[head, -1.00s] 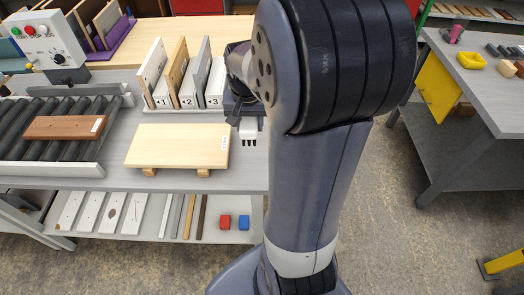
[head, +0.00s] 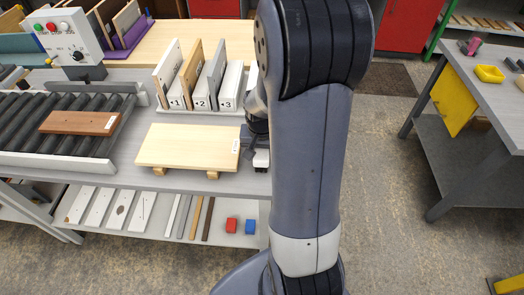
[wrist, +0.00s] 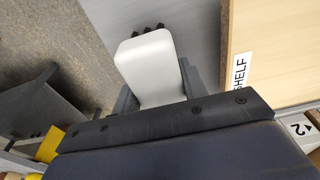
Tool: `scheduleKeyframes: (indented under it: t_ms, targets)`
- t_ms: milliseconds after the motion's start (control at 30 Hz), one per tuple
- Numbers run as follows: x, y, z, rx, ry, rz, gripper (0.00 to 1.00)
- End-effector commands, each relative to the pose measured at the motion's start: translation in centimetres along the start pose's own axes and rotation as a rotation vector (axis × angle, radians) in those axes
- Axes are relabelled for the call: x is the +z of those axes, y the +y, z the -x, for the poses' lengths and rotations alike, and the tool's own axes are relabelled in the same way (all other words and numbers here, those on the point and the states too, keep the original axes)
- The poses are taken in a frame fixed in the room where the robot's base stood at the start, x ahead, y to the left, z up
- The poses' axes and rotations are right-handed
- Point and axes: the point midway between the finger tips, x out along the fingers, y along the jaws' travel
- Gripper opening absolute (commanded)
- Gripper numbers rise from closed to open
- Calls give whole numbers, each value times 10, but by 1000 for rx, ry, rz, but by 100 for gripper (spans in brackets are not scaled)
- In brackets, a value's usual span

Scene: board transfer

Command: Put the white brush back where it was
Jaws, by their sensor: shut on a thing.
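The white brush (wrist: 148,68) is between the fingers of my gripper (wrist: 155,88) in the wrist view, with its dark bristle ends at the far tip. In the head view the white brush (head: 261,158) shows just right of the pale board, near the front edge of the grey table. My gripper (head: 257,142) is shut on it there, partly hidden by my arm. Whether the brush touches the tabletop I cannot tell.
The pale board (head: 188,147) lies on wooden blocks to the left; its label reads SHELF in the wrist view. Numbered slots with upright boards (head: 200,85) stand behind. A roller conveyor (head: 55,147) carries a brown board. A lower shelf (head: 160,230) holds strips and small blocks.

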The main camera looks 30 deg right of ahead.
Motion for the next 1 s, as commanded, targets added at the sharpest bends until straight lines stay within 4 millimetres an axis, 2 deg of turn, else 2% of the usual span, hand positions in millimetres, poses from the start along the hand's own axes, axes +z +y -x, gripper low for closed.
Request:
scheduleKeyframes:
  t_ms: [133,167,400,767,867,1000]
  targets:
    - [0,0,-4,0,0,0,19]
    - [0,0,-4,0,0,0,42]
    - [0,0,-3,0,0,0,62]
    - [-1,0,3,0,0,0,63]
    - [-1,0,13,-2,5,-1,63]
    - [-2,-1,38,-2,6,-1,63]
